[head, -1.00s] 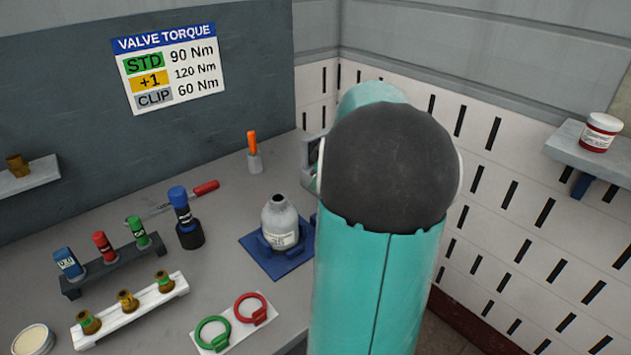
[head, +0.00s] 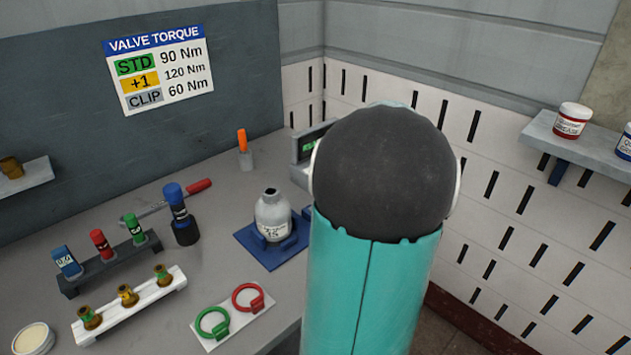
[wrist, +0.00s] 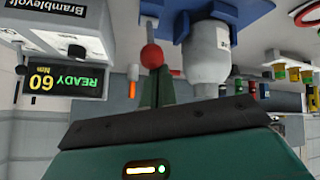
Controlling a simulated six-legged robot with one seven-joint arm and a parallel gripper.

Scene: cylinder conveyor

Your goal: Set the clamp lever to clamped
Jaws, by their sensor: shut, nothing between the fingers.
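The clamp lever shows in the wrist view as a red ball knob (wrist: 152,56) on a pale stem, beside the blue cradle (wrist: 240,9). The picture there is upside down. My gripper (wrist: 160,74) is shut and empty, its dark green fingers close to the red knob; I cannot tell if they touch. The grey cylinder (wrist: 208,52) is next to the knob. In the head view the cylinder (head: 272,216) stands upright in the blue cradle (head: 246,236). My arm hides the lever and gripper there. I cannot tell the lever's setting.
A Bramblevolt unit with a display (wrist: 62,75) reading READY 60 Nm stands close by. A slotted white wall (head: 500,190) is right.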

